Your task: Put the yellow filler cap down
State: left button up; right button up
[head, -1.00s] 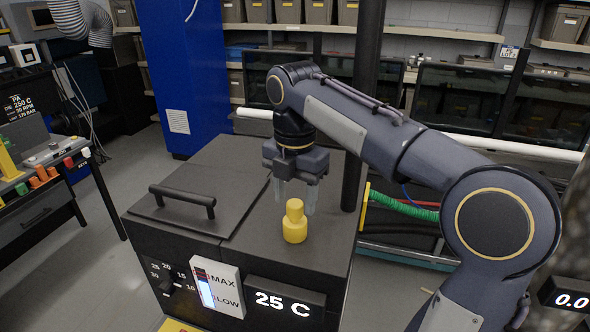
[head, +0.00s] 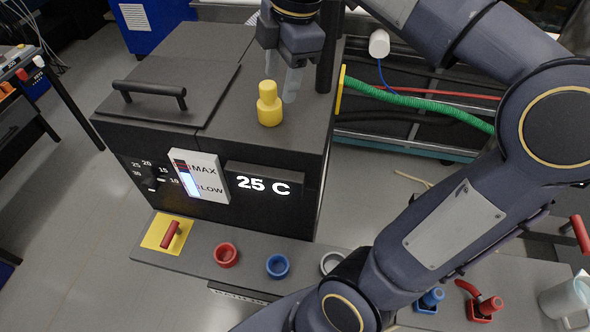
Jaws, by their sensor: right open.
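The yellow filler cap (head: 269,104) stands upright on the dark top of the chiller box (head: 217,120), right of the lid with the black handle. My right gripper (head: 282,86) is open just above and behind the cap, fingers pointing down. The fingers look apart from the cap, though its far side is partly hidden from me. My left gripper is not in the head view.
The box front carries a level gauge (head: 199,177), a dial and a 25 C display (head: 263,184). A lower shelf holds a red ring (head: 226,254), a blue ring (head: 277,266) and a red-handled valve on a yellow plate (head: 171,234). A green hose (head: 420,104) runs at right.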

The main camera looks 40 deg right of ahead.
jog(key=s+a+f+m+t+y, duration=0.1)
jog(key=s+a+f+m+t, duration=0.1)
jog(key=s+f+m, duration=0.4)
jog(key=s+a+f+m+t+y, duration=0.1)
jog(key=s+a+f+m, duration=0.3)
jog(key=s+f+m, duration=0.3)
notch_tip(320, 180, down, 5)
jog(key=m, duration=0.4)
jog(key=shift+a+m+t+y, duration=0.3)
jog(key=shift+a+m+t, duration=0.1)
